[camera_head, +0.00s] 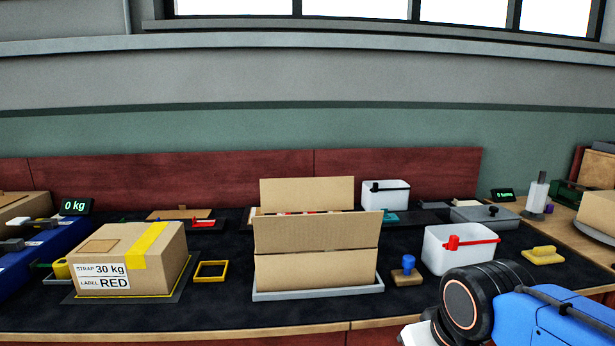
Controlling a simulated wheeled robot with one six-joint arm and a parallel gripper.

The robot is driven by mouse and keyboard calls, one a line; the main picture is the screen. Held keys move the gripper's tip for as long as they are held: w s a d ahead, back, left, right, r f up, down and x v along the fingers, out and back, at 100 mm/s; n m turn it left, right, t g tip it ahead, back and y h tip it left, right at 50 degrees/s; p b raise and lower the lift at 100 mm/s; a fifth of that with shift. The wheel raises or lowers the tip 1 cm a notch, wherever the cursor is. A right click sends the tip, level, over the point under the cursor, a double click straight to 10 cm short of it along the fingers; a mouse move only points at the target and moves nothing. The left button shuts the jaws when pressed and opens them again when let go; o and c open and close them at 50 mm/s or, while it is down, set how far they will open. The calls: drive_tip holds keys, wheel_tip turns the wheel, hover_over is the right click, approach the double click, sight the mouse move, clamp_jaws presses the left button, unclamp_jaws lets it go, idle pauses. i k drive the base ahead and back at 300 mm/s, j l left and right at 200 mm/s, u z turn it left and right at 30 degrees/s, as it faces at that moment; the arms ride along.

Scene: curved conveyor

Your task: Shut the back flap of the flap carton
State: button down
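The flap carton (315,270) stands in the middle of the dark worktop on a grey tray (318,292). Its front flap (317,231) stands up and hides most of the opening. Its back flap (307,193) also stands upright behind, a little to the left in the picture. A narrow strip of red and white shows between the two flaps; I cannot tell what it is. My blue and black arm enters at the lower right, apart from the carton. My gripper's fingers are not in view.
A closed carton (130,262) labelled 30 kg and RED stands at left beside a yellow square frame (211,271). Right of the flap carton are a blue-knobbed stamp (407,272), a white bin (458,250) with a red handle and a yellow block (543,254). Another white bin (386,195) stands behind.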

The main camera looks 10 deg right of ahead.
sight(291, 195)
drive_tip(key=j+z, duration=0.3)
drive_tip(key=j, duration=0.5)
drive_tip(key=j+z, duration=0.3)
drive_tip(key=j, duration=0.45)
drive_tip(key=k+j+z, duration=0.15)
drive_tip(key=j+z, duration=0.15)
drive_tip(key=j, duration=0.5)
drive_tip(key=j+z, duration=0.3)
drive_tip(key=j, duration=0.55)
drive_tip(key=k+j+u, duration=0.15)
drive_tip(key=j, duration=0.25)
drive_tip(key=j+u, duration=0.2)
drive_tip(key=j, duration=0.2)
